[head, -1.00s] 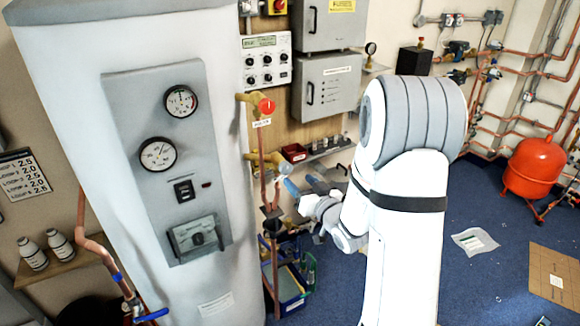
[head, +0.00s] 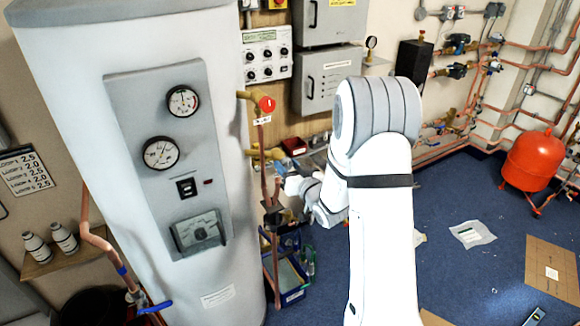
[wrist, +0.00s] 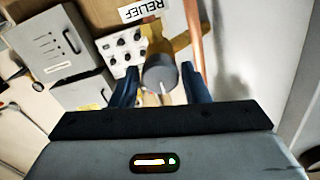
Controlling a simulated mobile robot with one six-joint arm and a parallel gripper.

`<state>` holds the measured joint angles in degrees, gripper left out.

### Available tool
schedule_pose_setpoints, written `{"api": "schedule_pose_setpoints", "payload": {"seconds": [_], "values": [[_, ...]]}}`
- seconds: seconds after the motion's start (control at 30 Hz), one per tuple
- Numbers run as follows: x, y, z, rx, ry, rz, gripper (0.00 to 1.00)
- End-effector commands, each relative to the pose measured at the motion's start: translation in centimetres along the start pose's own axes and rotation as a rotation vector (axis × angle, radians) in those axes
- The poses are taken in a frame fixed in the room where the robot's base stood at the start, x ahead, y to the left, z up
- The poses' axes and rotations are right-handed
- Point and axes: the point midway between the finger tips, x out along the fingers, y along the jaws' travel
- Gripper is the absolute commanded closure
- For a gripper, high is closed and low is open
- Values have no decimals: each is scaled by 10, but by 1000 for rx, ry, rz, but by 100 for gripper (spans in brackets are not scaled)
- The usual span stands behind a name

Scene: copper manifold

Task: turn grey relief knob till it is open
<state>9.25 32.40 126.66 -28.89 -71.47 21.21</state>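The grey relief knob (wrist: 160,74), with a white pointer line, shows in the wrist view on a brass fitting (wrist: 170,38), near a label reading RELIEF (wrist: 141,10). My gripper (wrist: 158,86) is open. Its two dark blue fingers stand on either side of the knob in the picture, with visible gaps. I cannot tell how deep the knob sits between them or whether anything touches. In the head view, my white wrist (head: 303,190) is beside the copper pipework right of the tank, and the grey knob cannot be made out there.
A white tank (head: 75,130) with gauges stands left of my arm in the head view. A red knob (head: 266,104) sits on the pipe above my wrist. A crate (head: 294,297) is on the floor below. Grey cabinets (head: 328,80) hang behind.

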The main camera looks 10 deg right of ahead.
Motion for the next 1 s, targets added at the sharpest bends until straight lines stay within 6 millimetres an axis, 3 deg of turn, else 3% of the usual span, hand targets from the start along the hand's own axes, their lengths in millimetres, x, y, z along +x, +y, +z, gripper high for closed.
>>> {"api": "schedule_pose_setpoints", "payload": {"seconds": [0.37, 0.67, 1.0], "values": [[0, 0, 0, 0, 0, 1, 89], [-1, 3, 0, 39, 3, 5, 89], [-1, 4, 3, 260, 5, 5, 89]]}}
